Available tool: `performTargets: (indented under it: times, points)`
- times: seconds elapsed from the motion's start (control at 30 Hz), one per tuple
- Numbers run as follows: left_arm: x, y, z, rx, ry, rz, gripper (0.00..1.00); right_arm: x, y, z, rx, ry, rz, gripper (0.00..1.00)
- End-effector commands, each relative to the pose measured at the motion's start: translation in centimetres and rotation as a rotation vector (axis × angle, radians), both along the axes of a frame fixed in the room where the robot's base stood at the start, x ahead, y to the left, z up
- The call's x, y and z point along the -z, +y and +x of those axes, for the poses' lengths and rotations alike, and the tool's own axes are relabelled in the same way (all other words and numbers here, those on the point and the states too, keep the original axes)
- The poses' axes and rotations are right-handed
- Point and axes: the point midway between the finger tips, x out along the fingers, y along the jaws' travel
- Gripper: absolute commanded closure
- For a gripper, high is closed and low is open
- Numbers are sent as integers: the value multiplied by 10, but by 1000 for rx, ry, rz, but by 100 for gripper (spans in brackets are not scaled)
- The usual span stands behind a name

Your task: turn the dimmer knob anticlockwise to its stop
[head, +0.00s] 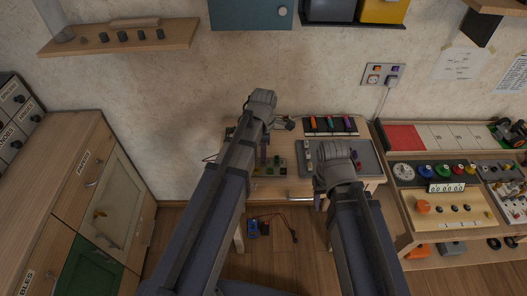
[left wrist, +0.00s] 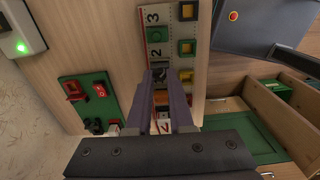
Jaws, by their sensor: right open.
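In the left wrist view the two fingers of my left gripper (left wrist: 161,76) reach a pale panel (left wrist: 164,33) with printed numbers, dark small controls and yellow and green square buttons. A dark piece lies at the fingertips; I cannot tell whether it is the dimmer knob or whether the fingers touch it. A gap shows between the fingers. In the head view my left arm covers most of this spot on the desk. My right gripper (head: 318,200) is open over the desk's right part, near a grey board (head: 368,160). No dimmer knob can be singled out for certain.
A green board (left wrist: 88,98) with red and black parts lies left of the fingers in the left wrist view. A tray of coloured pieces (head: 330,126) stands at the desk's back. A bench with knobs and buttons (head: 450,205) stands at right, a cabinet (head: 75,200) at left.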

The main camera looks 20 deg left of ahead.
Motion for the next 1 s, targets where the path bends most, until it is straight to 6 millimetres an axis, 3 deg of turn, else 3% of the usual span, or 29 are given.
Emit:
performTargets:
  times: [0.03,0.23,0.67,1.0]
  points:
    - [0,0,0,0,0,0,74,0,0,0,0,0,0,50]
    - [0,0,0,1,0,0,51,0,0,0,0,0,0,50]
    - [-6,0,0,1,0,0,51,-6,0,0,0,0,0,50]
    - [-44,0,0,1,0,0,51,-44,0,0,0,0,0,50]
